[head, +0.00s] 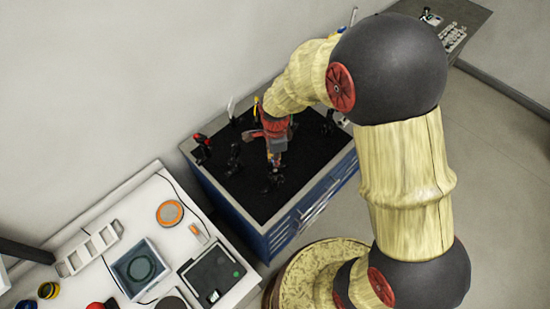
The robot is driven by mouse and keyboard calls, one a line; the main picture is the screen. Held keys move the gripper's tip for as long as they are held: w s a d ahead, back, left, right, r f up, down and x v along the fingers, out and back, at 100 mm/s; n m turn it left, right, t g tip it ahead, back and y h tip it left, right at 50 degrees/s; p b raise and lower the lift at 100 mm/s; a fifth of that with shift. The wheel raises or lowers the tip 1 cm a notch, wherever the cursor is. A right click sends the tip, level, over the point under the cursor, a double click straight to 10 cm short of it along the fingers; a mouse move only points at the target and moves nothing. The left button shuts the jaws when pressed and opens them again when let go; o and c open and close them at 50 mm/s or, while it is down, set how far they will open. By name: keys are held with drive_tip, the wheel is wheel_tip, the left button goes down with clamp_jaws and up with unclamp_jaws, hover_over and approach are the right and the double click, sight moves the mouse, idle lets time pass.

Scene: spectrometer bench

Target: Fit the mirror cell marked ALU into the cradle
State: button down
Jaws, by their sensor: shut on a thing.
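My gripper (274,160) reaches down over the black-topped bench (225,185), its red and dark body near the middle of it. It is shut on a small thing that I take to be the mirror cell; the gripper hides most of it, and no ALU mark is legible. A small dark mount (272,181) stands just below the fingertips in the picture. I cannot tell whether it is the cradle, or whether the held thing touches it.
A red-topped black mount (202,147) and a dark mount (234,156) stand left of my gripper. A white upright piece (231,107) stands behind. A white table (140,210) at lower left holds a grey tray (118,269), an orange disc (170,213) and a white rack (90,249).

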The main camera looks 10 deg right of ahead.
drive_tip(key=shift+f+b, duration=0.85)
drive_tip(key=shift+f, duration=0.35)
idle(0.7)
drive_tip(key=shift+a+r, duration=0.1)
drive_tip(key=shift+r, duration=0.15)
drive_tip(key=shift+r+p, duration=1.1)
drive_tip(key=shift+r, duration=0.4)
drive_tip(key=shift+f, duration=0.2)
idle(0.3)
drive_tip(key=shift+f+b, duration=0.35)
drive_tip(key=shift+b, duration=0.1)
drive_tip(key=shift+f+b, duration=0.7)
drive_tip(key=shift+f, duration=0.3)
idle(1.0)
drive_tip(key=shift+r+p, duration=0.95)
drive_tip(key=shift+r, duration=0.6)
